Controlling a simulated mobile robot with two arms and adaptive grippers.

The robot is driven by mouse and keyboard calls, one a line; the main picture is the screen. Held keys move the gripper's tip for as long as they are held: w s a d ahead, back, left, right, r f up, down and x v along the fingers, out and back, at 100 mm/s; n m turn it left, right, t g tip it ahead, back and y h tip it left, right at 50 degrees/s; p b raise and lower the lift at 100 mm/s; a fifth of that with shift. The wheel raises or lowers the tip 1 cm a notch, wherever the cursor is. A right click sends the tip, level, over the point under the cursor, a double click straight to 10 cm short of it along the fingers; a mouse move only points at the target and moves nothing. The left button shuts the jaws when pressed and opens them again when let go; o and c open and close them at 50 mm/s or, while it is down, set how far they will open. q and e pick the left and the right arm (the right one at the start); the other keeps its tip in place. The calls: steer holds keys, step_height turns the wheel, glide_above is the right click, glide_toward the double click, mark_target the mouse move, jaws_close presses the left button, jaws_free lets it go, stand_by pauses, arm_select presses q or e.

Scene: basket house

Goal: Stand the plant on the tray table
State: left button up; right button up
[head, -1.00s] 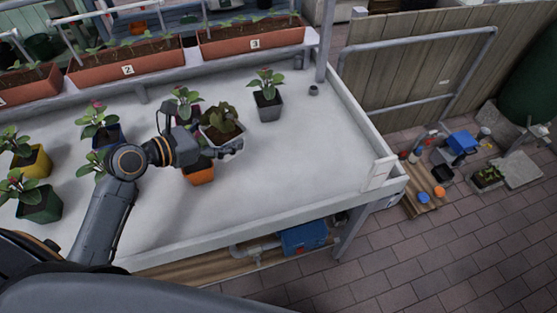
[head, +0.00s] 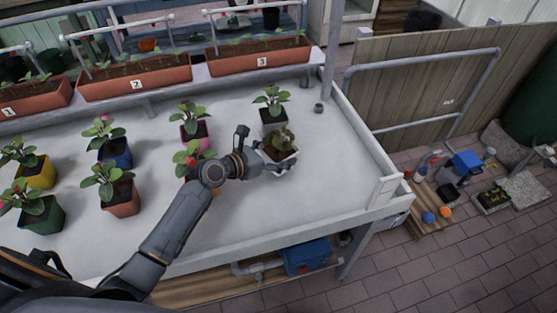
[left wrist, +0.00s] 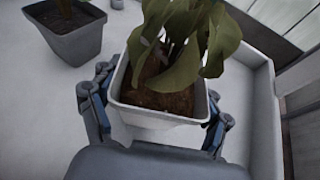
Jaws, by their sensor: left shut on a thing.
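A leafy plant in a white pot (head: 285,157) is held in my left gripper (head: 277,167) over the right part of a white table with a raised rim (head: 348,262). In the left wrist view the white pot (left wrist: 160,119) sits between the two fingers, one against each side, and looks about upright. Broad green leaves rise above the brown soil. I cannot tell whether the pot's base touches the table top. My right gripper is not in view.
A grey-potted plant (head: 274,118) stands just behind the held pot. Several plants in coloured pots stand to the left, including a pink pot (head: 194,137). Long numbered planters (head: 135,85) line the back. The table top (head: 335,180) is clear to the right.

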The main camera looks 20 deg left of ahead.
mark_target(279, 160)
arm_select(q)
steer(key=shift+f, duration=1.45)
steer(key=shift+b, duration=0.3)
steer(key=shift+f, duration=0.15)
steer(key=o, duration=1.5)
steer(key=shift+o, duration=0.2)
steer(key=v, duration=1.2)
